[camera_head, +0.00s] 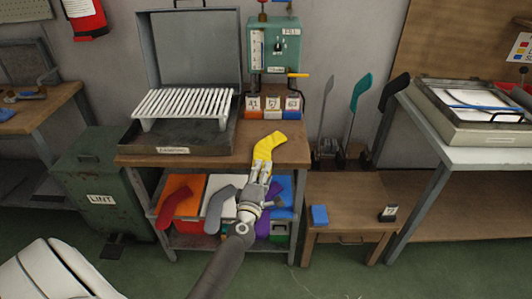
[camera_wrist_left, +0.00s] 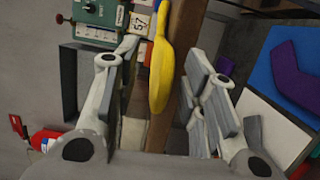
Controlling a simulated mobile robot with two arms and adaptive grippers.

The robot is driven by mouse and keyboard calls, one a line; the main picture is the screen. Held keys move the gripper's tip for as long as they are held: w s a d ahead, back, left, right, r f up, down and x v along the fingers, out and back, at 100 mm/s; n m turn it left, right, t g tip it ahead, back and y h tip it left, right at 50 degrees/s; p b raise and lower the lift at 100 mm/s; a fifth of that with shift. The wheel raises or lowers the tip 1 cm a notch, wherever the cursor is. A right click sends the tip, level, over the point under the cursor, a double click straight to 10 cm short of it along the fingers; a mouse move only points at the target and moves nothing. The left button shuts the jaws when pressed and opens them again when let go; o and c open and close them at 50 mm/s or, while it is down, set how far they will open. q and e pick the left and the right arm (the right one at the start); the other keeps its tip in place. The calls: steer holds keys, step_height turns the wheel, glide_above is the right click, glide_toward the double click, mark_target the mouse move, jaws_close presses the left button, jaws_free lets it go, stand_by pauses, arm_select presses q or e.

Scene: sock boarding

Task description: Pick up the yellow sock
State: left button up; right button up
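The yellow sock (camera_head: 267,146) lies at the front right of the workbench top (camera_head: 218,160) in the head view, its lower end by my left gripper (camera_head: 261,172). My left gripper is open; I cannot tell whether a finger touches the sock. My right gripper is not in view.
A white rack (camera_head: 185,103) and a green control box (camera_head: 275,45) stand behind. Upright boards (camera_head: 361,92) and a small table with a blue block (camera_head: 320,214) are to the right.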

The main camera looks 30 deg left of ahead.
mark_target(269, 154)
arm_select(q)
steer(key=x, duration=0.2)
steer(key=shift+w+a+f, duration=0.1)
steer(key=shift+w+a, duration=0.05)
steer(key=shift+w, duration=0.2)
steer(key=shift+c, duration=0.5)
jaws_close()
